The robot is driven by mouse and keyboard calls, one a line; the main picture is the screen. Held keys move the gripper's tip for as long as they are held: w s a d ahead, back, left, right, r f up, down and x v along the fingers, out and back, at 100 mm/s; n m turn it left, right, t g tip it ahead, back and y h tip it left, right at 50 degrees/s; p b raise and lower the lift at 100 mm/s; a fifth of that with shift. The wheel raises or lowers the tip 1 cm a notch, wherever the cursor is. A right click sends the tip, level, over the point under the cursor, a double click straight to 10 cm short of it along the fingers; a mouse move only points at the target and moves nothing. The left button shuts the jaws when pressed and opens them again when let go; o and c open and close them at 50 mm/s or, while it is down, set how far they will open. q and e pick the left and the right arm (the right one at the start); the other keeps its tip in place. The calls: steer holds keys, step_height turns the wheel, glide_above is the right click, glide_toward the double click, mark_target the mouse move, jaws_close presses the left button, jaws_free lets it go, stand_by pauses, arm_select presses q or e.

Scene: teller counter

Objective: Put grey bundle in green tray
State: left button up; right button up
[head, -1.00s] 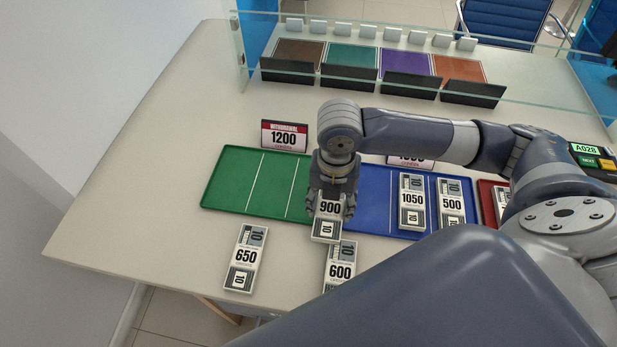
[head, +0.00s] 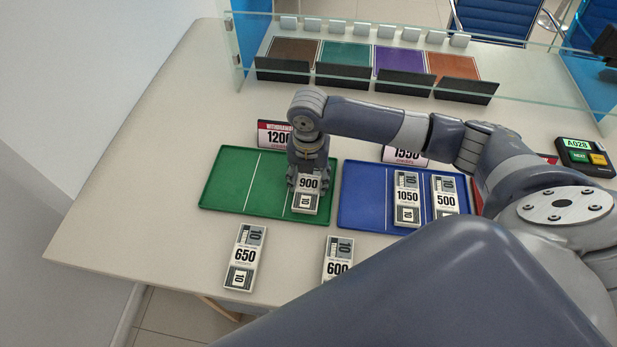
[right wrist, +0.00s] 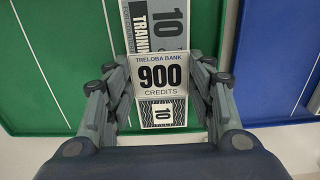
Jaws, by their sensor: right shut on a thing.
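My right gripper (head: 308,172) is shut on the grey bundle marked 900 (head: 307,203), at the right part of the green tray (head: 222,181). In the right wrist view the bundle (right wrist: 160,72) lies between both fingers (right wrist: 158,95), over the green floor of the tray (right wrist: 60,60). I cannot tell whether the bundle touches the tray floor. The tray has white dividing lines, and its left and middle sections look empty. My left gripper is not in view.
Bundles marked 650 (head: 245,257) and 600 (head: 338,262) lie on the counter in front. The blue tray (head: 361,196) at right holds bundles 1050 (head: 406,197) and 500 (head: 446,199). A 1200 withdrawal sign (head: 273,134) stands behind the green tray.

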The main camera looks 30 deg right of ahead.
mark_target(308, 184)
steer(key=shift+f, duration=0.1)
steer(key=o, duration=1.1)
step_height(308, 184, up, 12)
steer(key=shift+r+b, duration=0.2)
steer(key=shift+b, duration=0.2)
